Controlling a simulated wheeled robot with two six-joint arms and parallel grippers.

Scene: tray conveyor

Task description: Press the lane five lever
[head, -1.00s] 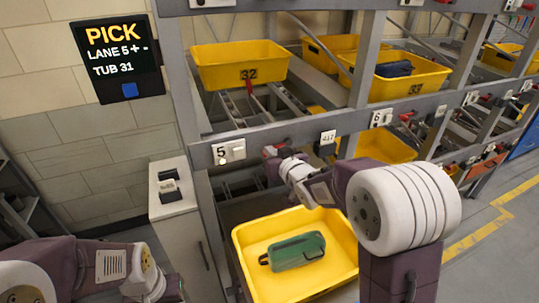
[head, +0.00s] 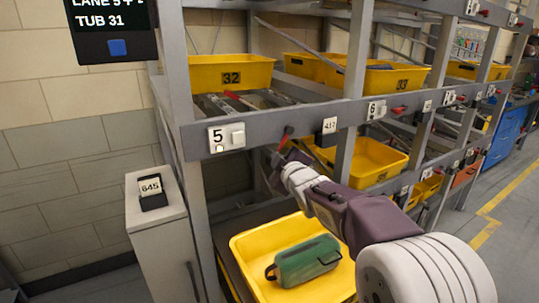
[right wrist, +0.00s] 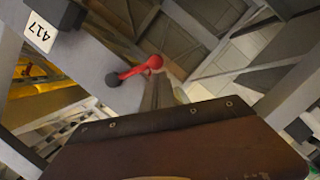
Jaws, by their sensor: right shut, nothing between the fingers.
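The lane five lever (head: 285,136) is a small red handle on the grey beam, between the "5" label (head: 217,138) and the "417" tag (head: 329,125). In the right wrist view the red lever (right wrist: 142,68) sticks out from a dark round pivot. My right gripper (head: 274,157) is shut and empty, just below and slightly left of the lever in the head view. Whether it touches the lever cannot be told. A brown riveted surface fills the bottom of the right wrist view. My left gripper is out of view.
A yellow tub (head: 262,246) holding a green bag (head: 305,262) sits below my right arm. Tub 32 (head: 230,73) stands on the upper level. A sign (head: 112,25) reads "TUB 31". A grey cabinet (head: 160,235) with a "645" card stands at left. Floor is open at right.

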